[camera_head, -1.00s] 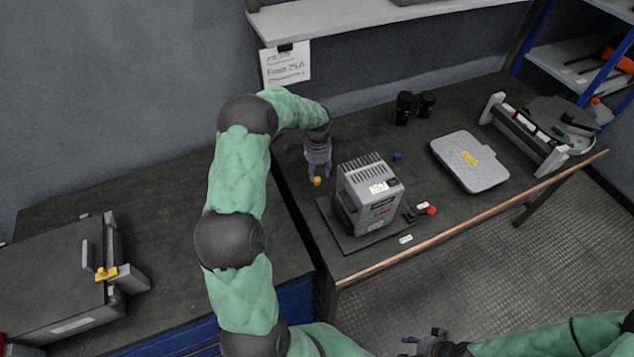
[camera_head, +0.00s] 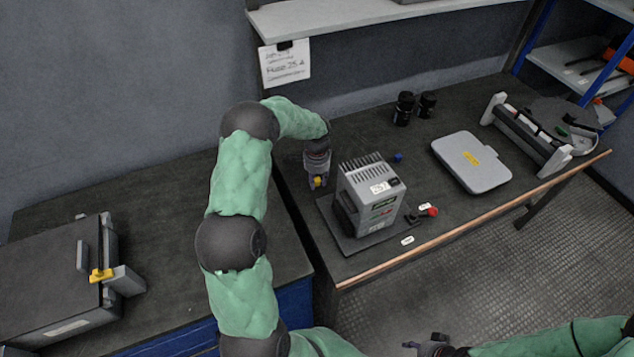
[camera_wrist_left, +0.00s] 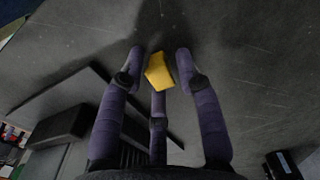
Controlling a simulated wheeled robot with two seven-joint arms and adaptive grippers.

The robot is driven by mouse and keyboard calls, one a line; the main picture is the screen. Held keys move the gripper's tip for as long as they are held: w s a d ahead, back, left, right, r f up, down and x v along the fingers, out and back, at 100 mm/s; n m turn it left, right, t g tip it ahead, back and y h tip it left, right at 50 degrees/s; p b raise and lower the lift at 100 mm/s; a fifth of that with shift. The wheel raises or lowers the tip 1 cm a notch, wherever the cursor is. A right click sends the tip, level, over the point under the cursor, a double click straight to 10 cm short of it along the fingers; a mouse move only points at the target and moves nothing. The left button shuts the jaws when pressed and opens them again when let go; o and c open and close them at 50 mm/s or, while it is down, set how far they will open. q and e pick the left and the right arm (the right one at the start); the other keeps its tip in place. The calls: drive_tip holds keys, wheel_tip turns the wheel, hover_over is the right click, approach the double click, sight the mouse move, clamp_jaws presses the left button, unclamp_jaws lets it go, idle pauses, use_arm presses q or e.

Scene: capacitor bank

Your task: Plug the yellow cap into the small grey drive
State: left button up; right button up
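The yellow cap (camera_head: 318,181) is a small block on the dark bench, left of the grey drive. It also shows in the left wrist view (camera_wrist_left: 159,72). My left gripper (camera_head: 317,184) points down at the cap; in the wrist view its fingers (camera_wrist_left: 159,66) surround the cap with narrow gaps, so it looks open. The small grey drive (camera_head: 368,204) is a finned grey box standing upright on a dark base plate. Its socket for the cap cannot be made out. My right gripper (camera_head: 428,345) is at the bottom edge, partly cut off, fingers apart and empty.
A small blue cap (camera_head: 398,157) and a red knob (camera_head: 433,212) lie near the drive. Black cylinders (camera_head: 404,108) stand behind. A grey flat case (camera_head: 470,161) and a rack (camera_head: 525,132) are to the right. A dark box with a yellow piece (camera_head: 103,275) stands at left.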

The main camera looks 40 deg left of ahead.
sight(318, 178)
idle(0.3)
use_arm(q)
drive_tip(key=r+p, duration=0.1)
drive_tip(key=r, duration=0.2)
drive_tip(key=r+p, duration=0.1)
drive_tip(key=r, duration=0.2)
drive_tip(key=r+p, duration=0.1)
drive_tip(key=r, duration=0.2)
drive_tip(key=shift+w+r+p, duration=0.25)
drive_tip(key=shift+r+p, duration=0.1)
drive_tip(key=shift+p, duration=0.05)
drive_tip(key=shift+r, duration=0.6)
drive_tip(key=shift+o, duration=0.6)
drive_tip(key=m, duration=1.2)
drive_tip(key=m+p, duration=0.1)
drive_tip(key=m, duration=0.5)
drive_tip(key=shift+a+r+m, duration=0.3)
drive_tip(key=shift+a+r, duration=0.05)
drive_tip(key=shift+a, duration=0.05)
